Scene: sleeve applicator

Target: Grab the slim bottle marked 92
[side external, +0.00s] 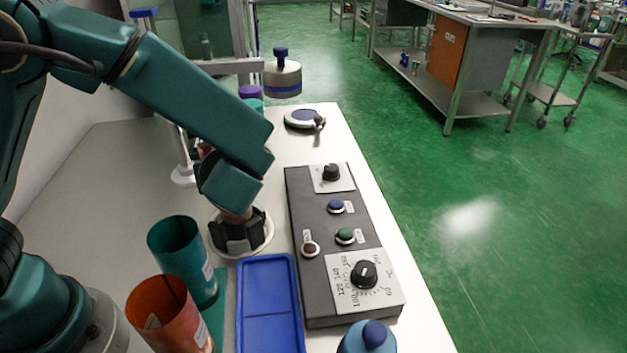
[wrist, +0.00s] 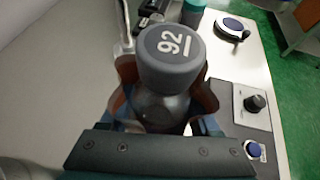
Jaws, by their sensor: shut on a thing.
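The slim bottle marked 92 (wrist: 171,55) is dark grey, with white digits and a line on its round cap in the wrist view. My gripper (wrist: 166,98) is shut on it, with one brown finger on each side of its body below the cap. In the side view my gripper (side external: 237,216) is low over a white round base on the table, by a black piece. There my wrist hides the bottle, and I cannot tell whether its foot touches the base.
A control box (side external: 345,245) with knobs and buttons stands close on the right. A blue tray (side external: 268,310), a teal cup (side external: 180,250) and an orange cup (side external: 165,310) are in front. A blue-capped bottle (side external: 367,340) is at the front edge. A post stands behind.

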